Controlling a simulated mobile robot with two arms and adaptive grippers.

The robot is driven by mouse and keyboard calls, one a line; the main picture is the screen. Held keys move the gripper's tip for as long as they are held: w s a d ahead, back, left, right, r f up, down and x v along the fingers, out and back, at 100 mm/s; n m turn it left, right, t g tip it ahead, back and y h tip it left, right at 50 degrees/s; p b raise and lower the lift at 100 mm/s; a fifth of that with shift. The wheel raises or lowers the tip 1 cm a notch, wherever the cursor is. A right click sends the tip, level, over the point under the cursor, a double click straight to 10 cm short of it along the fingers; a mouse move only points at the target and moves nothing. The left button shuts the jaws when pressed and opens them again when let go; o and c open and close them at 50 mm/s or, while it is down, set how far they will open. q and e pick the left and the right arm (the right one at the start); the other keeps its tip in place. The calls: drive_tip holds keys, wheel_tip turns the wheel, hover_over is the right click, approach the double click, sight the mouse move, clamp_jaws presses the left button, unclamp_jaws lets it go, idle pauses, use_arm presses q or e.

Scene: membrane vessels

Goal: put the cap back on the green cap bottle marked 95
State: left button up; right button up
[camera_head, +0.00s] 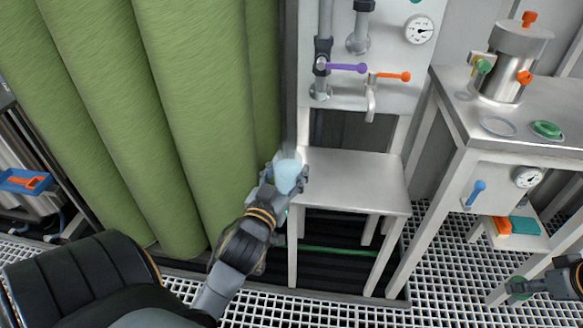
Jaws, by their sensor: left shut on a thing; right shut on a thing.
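My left gripper (284,182) is shut on a pale blue, translucent bottle (287,166), held at the left edge of the small metal table. Its fingers hide part of the bottle, and no 95 marking can be read. My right gripper (518,287) is at the lower right, shut on a small dark green thing that looks like the green cap (516,281). Its fingers hide most of it. The two grippers are far apart, and the cap is away from the bottle.
The small metal table (355,180) is bare. Above it are pipes and a tap (370,100) with purple and orange handles. The right bench (475,130) bears a steel vessel (512,65), a clear ring and a green ring (547,130). Large green cylinders (190,100) stand left.

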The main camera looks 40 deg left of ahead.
use_arm(q)
drive_tip(key=o, duration=0.7)
clamp_jaws()
drive_tip(key=shift+d, duration=0.1)
